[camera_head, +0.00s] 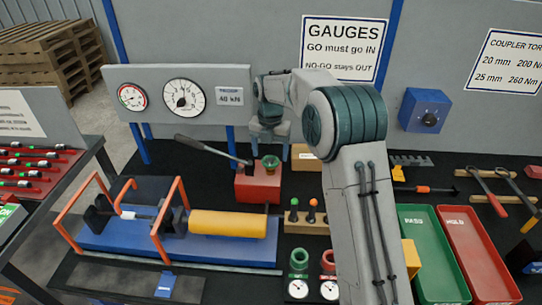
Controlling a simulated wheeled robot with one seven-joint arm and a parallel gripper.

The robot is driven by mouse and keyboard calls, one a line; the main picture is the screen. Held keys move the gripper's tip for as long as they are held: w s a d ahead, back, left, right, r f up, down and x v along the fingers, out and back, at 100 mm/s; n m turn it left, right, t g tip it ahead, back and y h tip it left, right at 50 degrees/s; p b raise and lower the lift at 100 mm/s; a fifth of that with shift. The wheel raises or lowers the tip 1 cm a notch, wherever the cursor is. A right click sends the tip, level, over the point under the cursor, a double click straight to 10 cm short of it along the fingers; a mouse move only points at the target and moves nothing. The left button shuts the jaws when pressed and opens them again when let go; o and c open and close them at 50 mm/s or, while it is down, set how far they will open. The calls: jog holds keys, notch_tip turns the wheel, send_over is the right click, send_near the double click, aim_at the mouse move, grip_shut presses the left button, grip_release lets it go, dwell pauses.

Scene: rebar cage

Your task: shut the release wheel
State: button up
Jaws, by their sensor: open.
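The release wheel looks to be the small green round knob (271,162) on top of the red pump block (258,185), left of the picture's middle. The pump's long grey lever (207,148) slants up to the left from the block. My gripper (269,138) points down just above the green knob, with its fingers apart and nothing seen between them. A small gap seems to show between fingertips and knob; whether they touch I cannot tell. The turn position of the wheel cannot be made out.
A gauge panel (150,78) stands behind the pump. In front is a blue press bed (135,240) with a yellow cylinder (228,224) and orange guards. A wooden block with coloured pegs (306,226) is close on the right. Green (428,240) and red trays (470,240) lie further right.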

aim_at(270, 163)
jog(key=shift+f, duration=1.4)
jog(key=c, duration=1)
jog(key=shift+o, duration=0.2)
jog(key=shift+d, duration=0.1)
